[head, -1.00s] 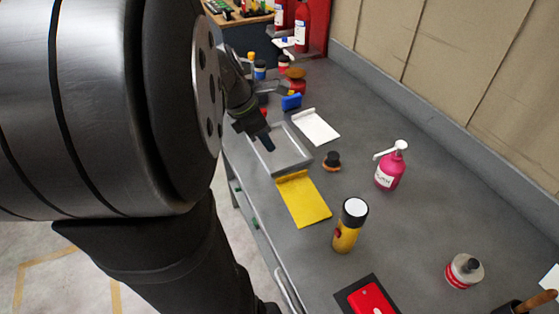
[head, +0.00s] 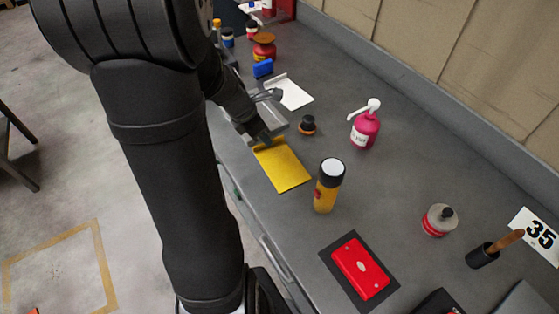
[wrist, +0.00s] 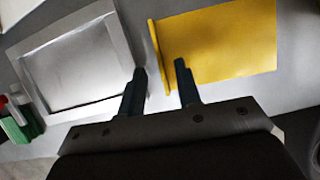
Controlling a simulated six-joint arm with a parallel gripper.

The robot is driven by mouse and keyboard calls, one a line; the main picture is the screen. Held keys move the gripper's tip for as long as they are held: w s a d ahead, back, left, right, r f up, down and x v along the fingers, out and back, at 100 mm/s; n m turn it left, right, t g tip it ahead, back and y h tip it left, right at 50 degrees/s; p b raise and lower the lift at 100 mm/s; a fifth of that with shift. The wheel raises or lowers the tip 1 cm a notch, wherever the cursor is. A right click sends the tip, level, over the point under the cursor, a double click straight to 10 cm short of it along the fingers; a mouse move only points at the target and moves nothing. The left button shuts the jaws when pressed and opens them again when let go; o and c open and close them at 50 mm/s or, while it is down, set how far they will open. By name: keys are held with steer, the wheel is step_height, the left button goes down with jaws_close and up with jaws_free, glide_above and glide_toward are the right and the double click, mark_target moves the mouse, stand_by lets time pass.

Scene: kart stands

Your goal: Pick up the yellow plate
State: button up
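The yellow plate (head: 284,168) lies flat on the grey bench in the head view, with a raised lip along its far edge. In the wrist view the plate (wrist: 222,45) fills the upper right, and its lip runs down near the middle. My gripper (wrist: 160,69) is open and empty, with its fingertips on either side of the line of the lip. The right fingertip is over the plate and the left one is over the gap beside the tray. In the head view my gripper (head: 264,138) is at the plate's lip edge; its fingertips are partly hidden.
A grey metal tray (wrist: 122,38) lies close beside the lip. A white plate (head: 295,93), a small black-topped knob (head: 308,124), a pink pump bottle (head: 365,130), a yellow black-capped bottle (head: 326,190) and a red case (head: 360,268) stand around.

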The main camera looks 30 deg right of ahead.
steer(key=shift+x, duration=1.5)
jaws_close()
